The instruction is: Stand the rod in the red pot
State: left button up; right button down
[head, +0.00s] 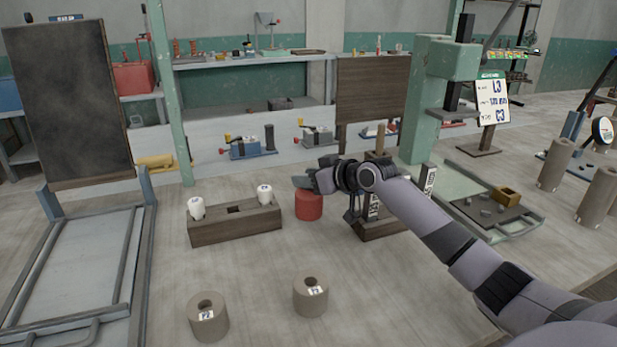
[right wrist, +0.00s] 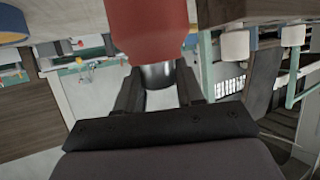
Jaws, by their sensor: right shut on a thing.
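The red pot (head: 309,207) stands on the table right of the wooden block, and it fills the top middle of the right wrist view (right wrist: 150,25). My right gripper (head: 302,182) is just above the pot in the head view. In the right wrist view its fingers (right wrist: 158,88) are shut around a grey metal rod (right wrist: 158,75). The rod's visible part meets the pot's edge there; I cannot tell how deep it sits inside. In the head view the rod is hidden by the gripper. My left gripper is not in view.
A wooden block (head: 236,226) with two white pieces stands left of the pot. Two grey-brown hollow cylinders (head: 208,318) (head: 310,297) stand in front. A green tray (head: 525,226) and more cylinders (head: 556,165) are at right. The table between block and front cylinders is clear.

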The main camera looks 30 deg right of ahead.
jog(key=shift+r, duration=0.1)
dwell(0.3)
jog(key=c, duration=0.6)
grip_release()
notch_tip(320, 180, up, 20)
jog(key=shift+f+p, duration=0.1)
jog(key=shift+p, duration=0.5)
jog(key=shift+s, duration=0.1)
